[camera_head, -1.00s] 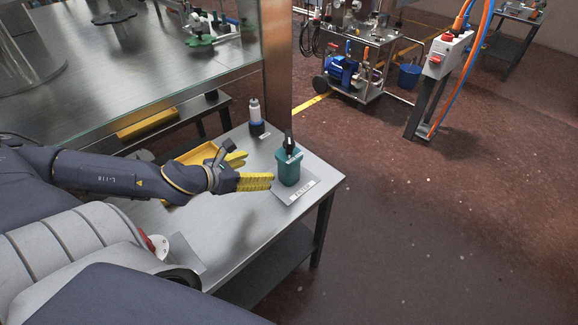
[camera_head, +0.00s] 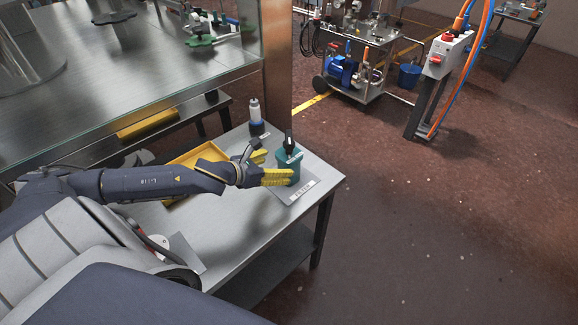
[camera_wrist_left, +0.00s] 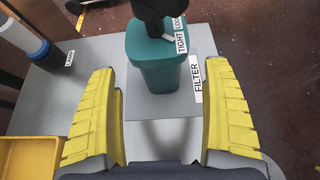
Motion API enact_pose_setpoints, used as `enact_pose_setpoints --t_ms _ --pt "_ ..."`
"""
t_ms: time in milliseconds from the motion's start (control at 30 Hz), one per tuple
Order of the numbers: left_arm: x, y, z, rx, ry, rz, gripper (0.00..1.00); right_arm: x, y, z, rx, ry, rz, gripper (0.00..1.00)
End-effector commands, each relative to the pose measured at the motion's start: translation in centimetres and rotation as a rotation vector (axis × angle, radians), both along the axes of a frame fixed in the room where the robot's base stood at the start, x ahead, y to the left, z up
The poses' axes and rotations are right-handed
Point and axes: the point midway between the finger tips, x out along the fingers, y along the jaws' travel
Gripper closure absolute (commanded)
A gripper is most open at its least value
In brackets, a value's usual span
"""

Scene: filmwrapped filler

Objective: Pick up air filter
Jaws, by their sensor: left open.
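The air filter seems to be the teal housing with a black top, standing upright on a grey mat labelled "FILTER" at the table's far right end. In the head view the teal housing (camera_head: 288,162) is partly hidden by my left gripper (camera_head: 277,170). In the left wrist view the housing (camera_wrist_left: 165,72) stands ahead, between and beyond the yellow fingers. My left gripper (camera_wrist_left: 162,125) is open and empty, with its fingers spread toward the housing. A white label reading "TIGHT" lies by the black top (camera_wrist_left: 155,12). My right gripper is not in view.
A yellow tray (camera_head: 200,153) lies left of the gripper.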

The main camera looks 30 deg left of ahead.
Motion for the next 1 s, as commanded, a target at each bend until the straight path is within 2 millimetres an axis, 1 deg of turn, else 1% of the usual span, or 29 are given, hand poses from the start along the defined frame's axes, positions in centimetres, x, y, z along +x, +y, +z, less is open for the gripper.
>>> enact_pose_setpoints --t_ms 100,433,800,1000 --pt "0.9 -0.2 -0.5 -0.001 -0.001 0.001 0.17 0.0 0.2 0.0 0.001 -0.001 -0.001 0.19" --pt "2.1 -0.5 -1.1 -0.002 -0.001 0.001 0.17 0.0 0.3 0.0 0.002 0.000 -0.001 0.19" --pt "5.4 -1.3 -3.0 -0.003 0.000 0.001 0.17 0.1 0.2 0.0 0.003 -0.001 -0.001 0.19" --pt "6.0 -1.5 -3.3 0.000 0.000 -0.001 0.17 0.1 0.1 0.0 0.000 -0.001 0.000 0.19"
